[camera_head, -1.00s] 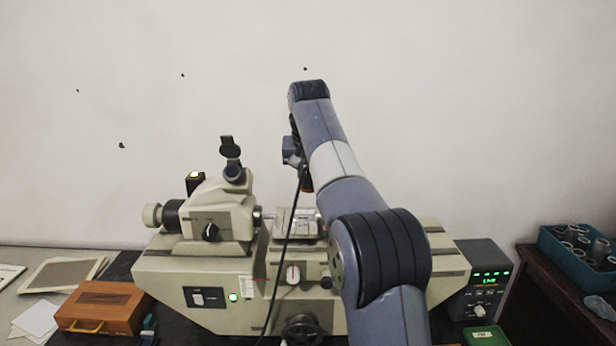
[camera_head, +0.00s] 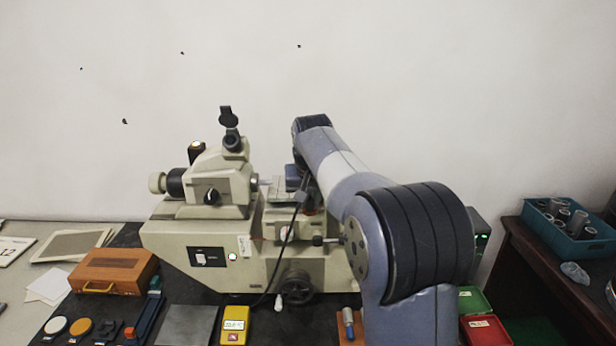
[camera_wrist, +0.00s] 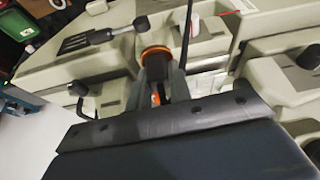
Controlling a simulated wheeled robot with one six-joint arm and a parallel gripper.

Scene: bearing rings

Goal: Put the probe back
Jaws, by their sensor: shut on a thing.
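My gripper (camera_wrist: 157,84) is shut on the probe (camera_wrist: 156,54) in the wrist view. The probe is a dark round piece with an orange rim, held between the grey fingers. A thin black cable (camera_head: 289,237) hangs below my wrist in the head view and runs down toward a yellow meter (camera_head: 236,325) with a lit display on the table. The cable also shows in the wrist view (camera_wrist: 187,32). In the head view my arm hides most of the gripper and the probe, in front of the beige measuring machine (camera_head: 200,240).
A wooden case (camera_head: 115,270) stands left of the machine. A grey plate (camera_head: 187,326) lies left of the meter. Red (camera_head: 485,331) and green (camera_head: 472,300) boxes are at the right front. A teal crate (camera_head: 565,240) of metal rings stands on a side table.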

